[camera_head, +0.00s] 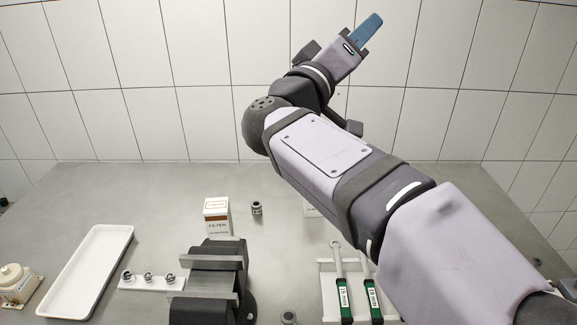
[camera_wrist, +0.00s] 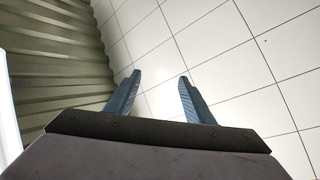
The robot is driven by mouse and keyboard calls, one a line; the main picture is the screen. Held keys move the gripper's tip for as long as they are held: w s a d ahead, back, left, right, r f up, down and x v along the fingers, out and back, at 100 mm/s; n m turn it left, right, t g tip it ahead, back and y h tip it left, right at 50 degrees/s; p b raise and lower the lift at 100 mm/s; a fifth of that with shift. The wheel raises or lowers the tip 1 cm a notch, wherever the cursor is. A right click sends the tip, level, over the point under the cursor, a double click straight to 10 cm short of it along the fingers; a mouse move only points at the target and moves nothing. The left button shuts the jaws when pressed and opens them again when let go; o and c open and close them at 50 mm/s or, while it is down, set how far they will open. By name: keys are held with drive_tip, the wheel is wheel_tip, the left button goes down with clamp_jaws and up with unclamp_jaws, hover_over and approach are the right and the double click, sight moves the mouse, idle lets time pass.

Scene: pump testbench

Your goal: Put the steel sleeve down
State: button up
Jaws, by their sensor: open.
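My gripper (camera_head: 366,30) is raised high in front of the tiled wall, well above the bench. In the wrist view its two blue fingers (camera_wrist: 160,78) are spread apart with nothing between them. A small grey metal cylinder (camera_head: 257,208) with a dark hollow top stands upright on the bench, right of the filter box. A second small round grey part (camera_head: 288,317) shows at the bottom edge of the head view, partly cut off. I cannot tell which of the two is the steel sleeve. Neither is near my gripper.
A filter box (camera_head: 217,216) stands behind a dark vise (camera_head: 212,280). A white tray (camera_head: 69,301) lies at left, beside a white strip (camera_head: 130,284) with several small fittings. Green-handled wrenches (camera_head: 343,298) lie on a white holder at right. Bare bench lies around the upright cylinder.

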drive_tip(key=w+a+f+n+t+y+p, duration=0.2)
drive_tip(key=w+a+f+n+y+p, duration=0.4)
drive_tip(key=a+n+y, duration=0.25)
drive_tip(key=a+f+n+g+y, duration=0.4)
drive_tip(key=a+f+y, duration=0.2)
drive_tip(key=f, duration=0.6)
drive_tip(key=m+g+h, duration=0.2)
drive_tip(key=m+g, duration=0.5)
drive_tip(key=g, duration=0.7)
hover_over(289, 316)
drive_tip(key=f, duration=1.7)
drive_tip(key=f+b, duration=0.1)
drive_tip(key=f, duration=0.8)
drive_tip(key=shift+s+d+f, duration=0.1)
drive_tip(key=shift+d+f, duration=0.1)
drive_tip(key=shift+d, duration=0.05)
drive_tip(key=shift+m, duration=0.75)
drive_tip(key=shift+a+f+p, duration=0.15)
drive_tip(key=shift+f+p, duration=0.35)
drive_tip(key=shift+f, duration=1.35)
drive_tip(key=shift+a+f+p, duration=0.15)
drive_tip(key=shift+f+p, duration=0.35)
drive_tip(key=shift+f, duration=1.35)
